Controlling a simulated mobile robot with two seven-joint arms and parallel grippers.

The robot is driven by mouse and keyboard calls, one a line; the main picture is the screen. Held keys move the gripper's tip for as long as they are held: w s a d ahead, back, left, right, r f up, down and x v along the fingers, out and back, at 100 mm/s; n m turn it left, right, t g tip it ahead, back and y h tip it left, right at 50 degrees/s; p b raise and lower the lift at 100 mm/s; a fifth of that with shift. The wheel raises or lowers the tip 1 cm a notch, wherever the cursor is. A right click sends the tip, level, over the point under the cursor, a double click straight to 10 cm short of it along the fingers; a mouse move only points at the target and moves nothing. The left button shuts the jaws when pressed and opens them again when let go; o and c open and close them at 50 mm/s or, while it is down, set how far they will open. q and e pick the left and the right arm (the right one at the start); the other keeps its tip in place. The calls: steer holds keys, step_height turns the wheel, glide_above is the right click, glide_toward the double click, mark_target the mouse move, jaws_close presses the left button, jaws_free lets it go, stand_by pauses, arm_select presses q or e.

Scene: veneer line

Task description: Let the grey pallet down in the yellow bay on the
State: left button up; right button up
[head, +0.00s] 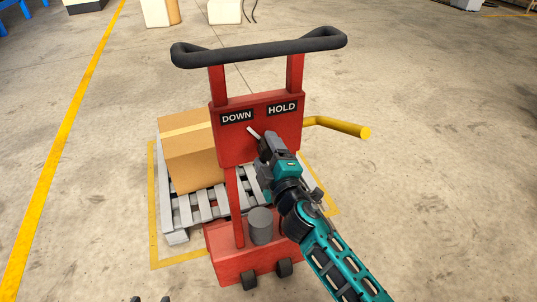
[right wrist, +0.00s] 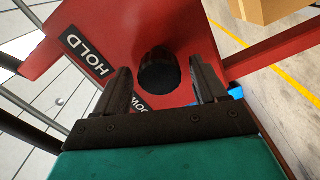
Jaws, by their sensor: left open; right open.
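The grey slatted pallet (head: 183,213) sits behind the red pallet truck (head: 232,265), over a floor bay outlined in yellow (head: 154,230). I cannot tell whether it touches the floor. The truck's red panel (head: 226,150) carries a DOWN label (head: 237,117) and a HOLD label (head: 282,109). A pale lever (head: 254,132) sticks out below the labels. My right gripper (head: 266,142) is open at the panel. In the right wrist view a dark round knob (right wrist: 158,70) shows between its open fingers, no grip visible. My left gripper (head: 150,299) barely shows at the bottom edge, open.
A cardboard box (head: 188,150) stands on the pallet. A yellow bar (head: 340,127) juts out right of the panel. The black handlebar (head: 258,48) spans the top. A yellow floor line (head: 62,145) runs at left. The floor on the right is clear.

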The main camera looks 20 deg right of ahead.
arm_select(q)
steer(key=shift+d+f+b, duration=0.1)
steer(key=shift+f+b, duration=0.75)
steer(key=shift+f, duration=0.05)
arm_select(e)
steer(key=s, duration=1.3)
steer(key=shift+d, duration=0.2)
steer(key=shift+w, duration=0.1)
steer(key=s+a+f+m+g+y, duration=0.1)
steer(key=s+f+m+g, duration=0.35)
steer(key=f+m, duration=0.2)
steer(key=s+f+m+g+y, duration=0.25)
steer(key=s+f+m, duration=0.25)
steer(key=f, duration=0.3)
arm_select(q)
steer(key=s+a+r+y+p, duration=0.1)
steer(key=a+r+p, duration=0.2)
steer(key=r+p, duration=0.5)
steer(key=p, duration=0.5)
steer(key=shift+s+r, duration=0.3)
arm_select(e)
step_height(320, 180, up, 8)
steer(key=d+h, duration=0.2)
steer(key=shift+s+d+r, duration=0.25)
steer(key=shift+s+d, duration=0.1)
